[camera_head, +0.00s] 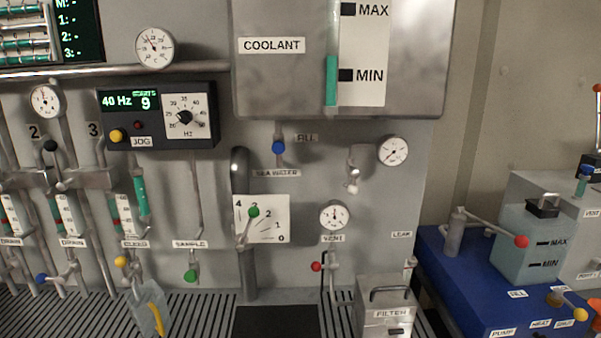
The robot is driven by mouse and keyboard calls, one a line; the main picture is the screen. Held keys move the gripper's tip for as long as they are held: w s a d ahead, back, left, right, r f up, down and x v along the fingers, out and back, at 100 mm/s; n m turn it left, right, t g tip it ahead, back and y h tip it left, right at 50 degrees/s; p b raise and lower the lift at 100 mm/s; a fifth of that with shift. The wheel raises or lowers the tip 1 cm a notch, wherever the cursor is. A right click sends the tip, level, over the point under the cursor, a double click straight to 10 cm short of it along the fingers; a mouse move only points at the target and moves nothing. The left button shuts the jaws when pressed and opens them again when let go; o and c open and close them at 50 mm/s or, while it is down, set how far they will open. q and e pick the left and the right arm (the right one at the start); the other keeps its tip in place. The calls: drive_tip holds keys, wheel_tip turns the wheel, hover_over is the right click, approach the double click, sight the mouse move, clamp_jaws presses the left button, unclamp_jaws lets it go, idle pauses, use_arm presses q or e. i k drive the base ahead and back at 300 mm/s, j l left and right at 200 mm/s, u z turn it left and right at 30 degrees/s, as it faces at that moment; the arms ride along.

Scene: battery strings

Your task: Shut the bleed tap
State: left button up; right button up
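The bleed tap (121,262) has a yellow knob. It sits on the wall pipework in the lower left, just below a small label (135,244) that appears to read BLEED. Its lever runs from the knob toward a short spout, and I cannot tell whether the tap is open or shut. A clear container (147,312) with a yellow strip or handle stands just below the tap. Neither of my grippers shows in this view.
A green-knobbed sample tap (191,276) is to the right, and a blue-knobbed drain tap (42,279) to the left. A filter box (384,312) stands on the slatted floor. A blue unit (450,275) with a clear tank (530,245) is at right.

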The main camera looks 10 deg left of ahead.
sight(121, 262)
drive_tip(key=u, duration=1.35)
